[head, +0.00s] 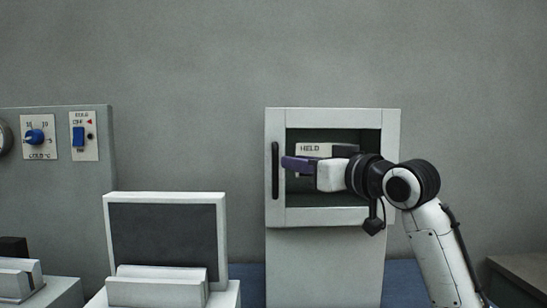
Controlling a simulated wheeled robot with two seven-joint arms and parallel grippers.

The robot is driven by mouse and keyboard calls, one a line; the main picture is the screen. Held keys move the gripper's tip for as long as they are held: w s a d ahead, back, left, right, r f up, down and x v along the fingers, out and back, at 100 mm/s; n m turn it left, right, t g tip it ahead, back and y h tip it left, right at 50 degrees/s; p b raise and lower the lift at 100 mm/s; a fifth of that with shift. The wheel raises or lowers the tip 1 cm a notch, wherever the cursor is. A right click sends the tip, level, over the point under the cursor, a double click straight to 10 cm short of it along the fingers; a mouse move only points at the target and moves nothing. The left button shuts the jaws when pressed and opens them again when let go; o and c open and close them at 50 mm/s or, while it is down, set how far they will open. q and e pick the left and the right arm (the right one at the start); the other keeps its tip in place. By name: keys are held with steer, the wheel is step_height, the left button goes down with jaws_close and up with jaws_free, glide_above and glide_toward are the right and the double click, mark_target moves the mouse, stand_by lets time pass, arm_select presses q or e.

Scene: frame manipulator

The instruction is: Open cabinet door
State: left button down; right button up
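The cabinet (393,140) is a pale box on a pedestal near the middle of the head view. Its door frame (340,217) surrounds a dark opening or window, and the door looks closed. A dark vertical handle (275,170) is on the left side of the door. My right gripper (287,162), with purple fingers, is in front of the door, just right of the handle and pointing left. It appears apart from the handle; whether its fingers are open or shut is unclear. My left gripper is not in view.
A label reading "HELD" (312,148) shows behind my gripper. A dark-faced panel (162,239) in a white frame stands left of the cabinet. A grey console (60,179) with a blue knob and switch is farther left. A dark surface (520,272) is at lower right.

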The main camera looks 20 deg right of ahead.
mark_target(277, 159)
steer(key=p+x, duration=0.2)
steer(key=x, duration=0.6)
steer(key=shift+w+a, duration=0.1)
steer(key=shift+w, duration=0.05)
steer(key=shift+w+f, duration=0.1)
jaws_close()
